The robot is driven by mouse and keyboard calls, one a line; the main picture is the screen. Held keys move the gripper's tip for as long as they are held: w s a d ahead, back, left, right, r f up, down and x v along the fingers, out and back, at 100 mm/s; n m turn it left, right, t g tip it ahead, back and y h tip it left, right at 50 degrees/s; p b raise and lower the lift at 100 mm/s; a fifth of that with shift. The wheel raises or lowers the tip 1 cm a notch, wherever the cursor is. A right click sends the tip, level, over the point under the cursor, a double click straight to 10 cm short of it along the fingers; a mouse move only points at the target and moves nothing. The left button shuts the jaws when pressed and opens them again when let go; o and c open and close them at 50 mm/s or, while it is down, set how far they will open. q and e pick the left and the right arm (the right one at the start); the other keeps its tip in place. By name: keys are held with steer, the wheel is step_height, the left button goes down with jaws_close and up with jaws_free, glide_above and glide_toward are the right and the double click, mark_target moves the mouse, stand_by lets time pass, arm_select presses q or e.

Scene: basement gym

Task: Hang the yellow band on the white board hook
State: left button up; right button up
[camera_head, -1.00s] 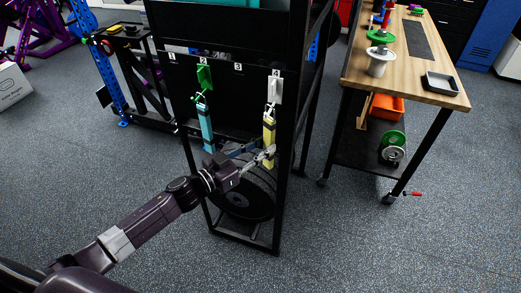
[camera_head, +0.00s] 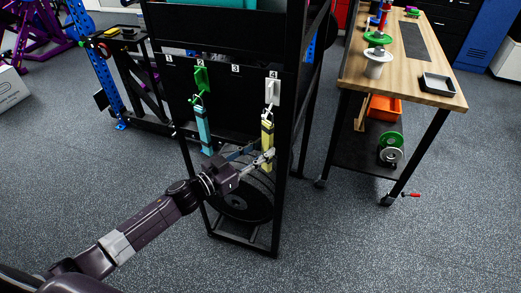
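The yellow band (camera_head: 267,133) hangs upright below the white hook (camera_head: 272,92) on the black board, under label 4. A small clip or loop joins its top to the hook; whether it is fully seated is too small to tell. My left gripper (camera_head: 263,153) is at the lower part of the band. Its fingers look spread apart, one light finger crossing in front of the band's lower end. Contact with the band is unclear. My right gripper is not in view.
A teal band (camera_head: 203,131) hangs from a green hook (camera_head: 201,79) under label 2. A black rack post (camera_head: 285,150) stands just right of the yellow band. A dark wheel-like plate (camera_head: 245,200) sits low behind my gripper. A wooden-topped bench (camera_head: 440,92) stands right.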

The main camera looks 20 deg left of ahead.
arm_select(q)
steer(key=shift+o, duration=1.4)
steer(key=shift+s+a+f, duration=0.1)
steer(key=shift+s+a, duration=0.15)
steer(key=shift+s, duration=0.05)
steer(key=v, duration=1.1)
